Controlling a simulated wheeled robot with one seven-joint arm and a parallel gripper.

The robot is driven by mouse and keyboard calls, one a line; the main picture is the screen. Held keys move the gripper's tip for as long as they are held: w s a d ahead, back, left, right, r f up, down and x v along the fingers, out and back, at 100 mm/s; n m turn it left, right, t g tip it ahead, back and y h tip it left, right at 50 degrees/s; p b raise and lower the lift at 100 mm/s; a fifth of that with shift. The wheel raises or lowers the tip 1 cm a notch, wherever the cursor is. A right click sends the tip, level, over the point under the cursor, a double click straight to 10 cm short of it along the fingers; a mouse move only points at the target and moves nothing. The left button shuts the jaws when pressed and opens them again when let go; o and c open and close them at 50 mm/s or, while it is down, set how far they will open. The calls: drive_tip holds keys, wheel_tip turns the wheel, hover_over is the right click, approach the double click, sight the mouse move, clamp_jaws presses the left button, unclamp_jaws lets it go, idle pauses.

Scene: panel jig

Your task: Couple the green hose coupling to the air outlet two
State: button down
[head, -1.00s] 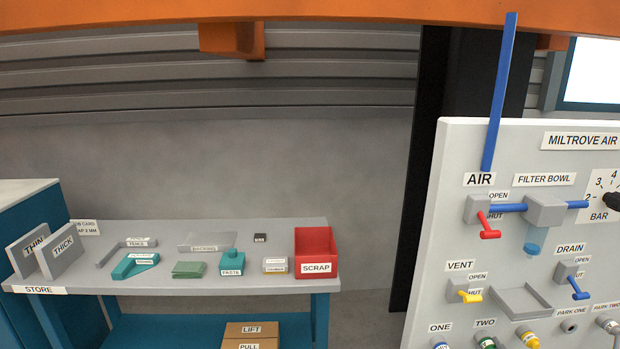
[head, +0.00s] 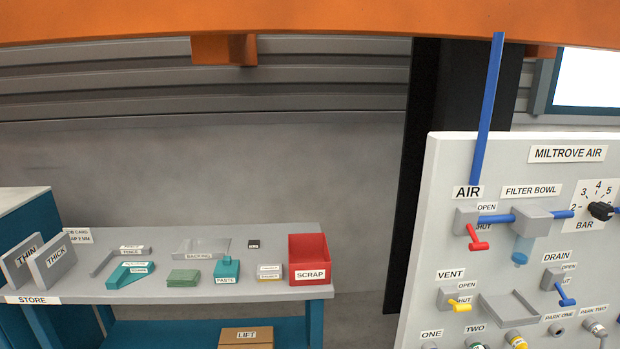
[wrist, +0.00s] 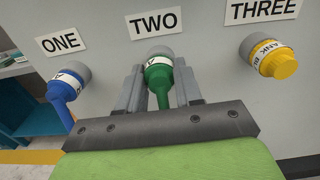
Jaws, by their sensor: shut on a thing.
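The green hose coupling (wrist: 158,75) is in the middle of the wrist view, in line with the grey air outlet two (wrist: 160,51) under the TWO label (wrist: 155,22). Its far end meets the outlet's collar. Whether it is locked on, I cannot tell. My gripper (wrist: 157,88) is shut on the coupling, with one grey finger on each side, and its palm hides the lower part. In the head view, outlet two (head: 478,342) is cut by the bottom edge. My gripper does not show there.
A blue coupling (wrist: 64,85) is on outlet one, left of my gripper. A yellow blank (wrist: 275,60) is on outlet three, to the right. The panel (head: 440,220) carries valve levers above. A store table (head: 150,290) with a red scrap bin (head: 309,255) stands left.

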drive_tip(key=c, duration=0.7)
unclamp_jaws()
drive_tip(key=shift+s, duration=0.15)
drive_tip(key=s+p, duration=0.2)
drive_tip(key=s, duration=0.6)
drive_tip(key=shift+s+d, duration=0.1)
drive_tip(key=shift+s, duration=0.25)
